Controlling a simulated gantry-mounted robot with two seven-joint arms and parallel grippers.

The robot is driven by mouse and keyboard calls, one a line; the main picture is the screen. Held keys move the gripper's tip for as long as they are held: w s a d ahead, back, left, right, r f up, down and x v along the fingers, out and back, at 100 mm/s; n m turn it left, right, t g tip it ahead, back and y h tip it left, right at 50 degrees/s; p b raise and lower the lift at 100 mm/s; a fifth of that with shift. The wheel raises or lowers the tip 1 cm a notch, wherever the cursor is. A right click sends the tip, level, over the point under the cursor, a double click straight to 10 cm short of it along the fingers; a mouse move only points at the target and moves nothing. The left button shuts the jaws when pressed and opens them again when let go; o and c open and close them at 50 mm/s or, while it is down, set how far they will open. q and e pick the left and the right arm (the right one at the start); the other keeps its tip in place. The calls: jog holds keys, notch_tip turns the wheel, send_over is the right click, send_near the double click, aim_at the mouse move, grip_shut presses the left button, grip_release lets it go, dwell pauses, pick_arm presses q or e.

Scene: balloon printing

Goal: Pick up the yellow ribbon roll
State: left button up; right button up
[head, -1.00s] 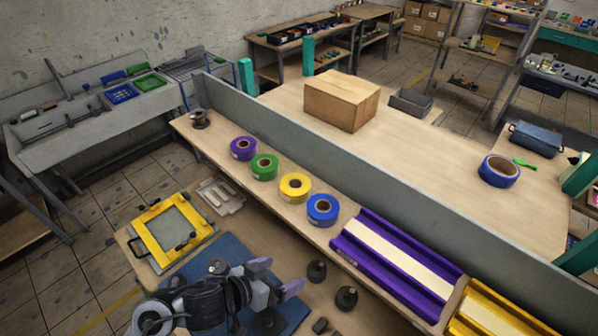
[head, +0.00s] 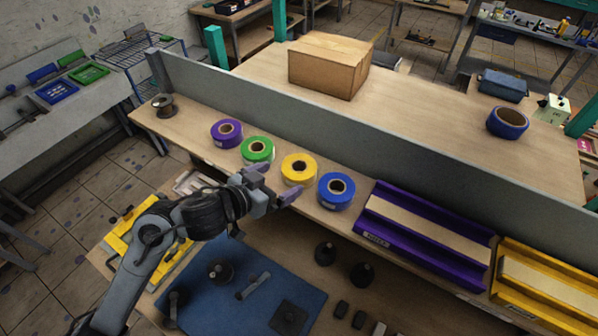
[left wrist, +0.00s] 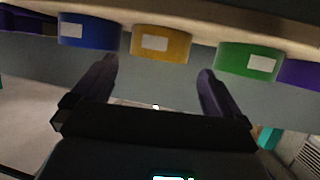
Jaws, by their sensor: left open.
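The yellow ribbon roll (head: 299,169) lies flat on the wooden shelf, between the green roll (head: 258,150) and the blue roll (head: 336,190). My left gripper (head: 273,182) is open and empty, just in front of the yellow roll and apart from it. In the left wrist view, the yellow roll (left wrist: 161,44) with its white label is centred beyond and between the two open fingers (left wrist: 158,78). The blue roll (left wrist: 88,31) and the green roll (left wrist: 249,61) flank it there. My right gripper is not in view.
A purple roll (head: 226,133) and a dark spool (head: 163,105) stand farther left on the shelf. A purple tray (head: 425,236) and a yellow tray (head: 545,282) are to the right. A grey partition (head: 270,110) runs behind the rolls. A blue mat (head: 245,297) lies below.

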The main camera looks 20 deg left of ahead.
aim_at(298, 169)
pick_arm(q)
jog(key=shift+r+x, duration=0.2)
jog(key=shift+x, duration=3.75)
jog(key=shift+w, duration=0.1)
jog(key=c, duration=0.7)
